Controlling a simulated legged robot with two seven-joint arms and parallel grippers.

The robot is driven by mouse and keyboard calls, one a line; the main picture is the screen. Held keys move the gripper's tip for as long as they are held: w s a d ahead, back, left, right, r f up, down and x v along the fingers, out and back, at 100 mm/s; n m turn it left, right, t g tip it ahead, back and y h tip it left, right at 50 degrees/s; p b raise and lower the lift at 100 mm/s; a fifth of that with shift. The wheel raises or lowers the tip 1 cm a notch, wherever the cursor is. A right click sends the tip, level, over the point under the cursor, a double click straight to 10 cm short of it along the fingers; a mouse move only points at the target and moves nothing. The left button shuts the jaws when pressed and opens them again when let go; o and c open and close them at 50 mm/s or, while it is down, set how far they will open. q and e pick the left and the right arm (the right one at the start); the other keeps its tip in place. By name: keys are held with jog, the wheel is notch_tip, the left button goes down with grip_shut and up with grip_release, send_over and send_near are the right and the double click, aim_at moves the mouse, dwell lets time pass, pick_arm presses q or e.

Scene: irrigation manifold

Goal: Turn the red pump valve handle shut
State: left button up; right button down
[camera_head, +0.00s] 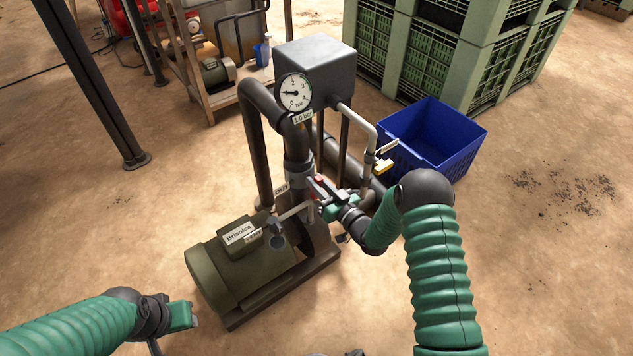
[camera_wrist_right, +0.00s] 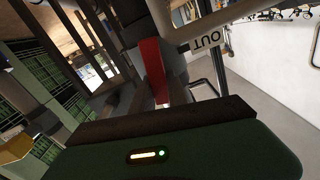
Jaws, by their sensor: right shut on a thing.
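The red valve handle (camera_head: 319,181) sits on the pump's upright pipe by the OUT label, mostly hidden by my gripper in the head view. In the right wrist view the red handle (camera_wrist_right: 152,68) rises from behind my gripper's dark pad. My right gripper (camera_head: 326,192) is at the handle and shut on it. The pump (camera_head: 222,270) is an olive motor marked Brisolca on a dark base. My left gripper (camera_head: 192,315) is at the lower left, away from the pump; its jaw opening cannot be made out.
A gauge (camera_head: 294,93) above the pipe has a 1.0 bar label. A yellow-handled tap (camera_head: 382,166) is on the thin pipe right of the pump. A blue crate (camera_head: 450,150) and green stacked crates (camera_head: 430,55) stand behind. The sandy floor at right is open.

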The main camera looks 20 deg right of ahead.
jog(key=m, duration=0.1)
jog(key=m+p, duration=0.1)
jog(key=m, duration=0.1)
jog(key=shift+w+d+m, duration=0.1)
jog(key=shift+d+m, duration=0.2)
jog(key=shift+d, duration=0.1)
jog(key=m, duration=0.1)
jog(key=m+p, duration=0.1)
jog(key=m, duration=0.1)
jog(key=shift+w+d+f+m, duration=0.1)
jog(key=shift+d+f+m, duration=0.2)
jog(key=m, duration=0.3)
jog(key=shift+d+f+m+p, duration=0.15)
jog(key=shift+f+m+p, duration=0.15)
jog(key=shift+m, duration=0.1)
jog(key=m, duration=0.2)
jog(key=f+m, duration=0.1)
jog(key=m, duration=0.1)
jog(key=shift+w+d+m, duration=0.1)
jog(key=shift+d+m, duration=0.05)
jog(key=shift+m, duration=0.15)
jog(key=c, duration=1.3)
grip_release()
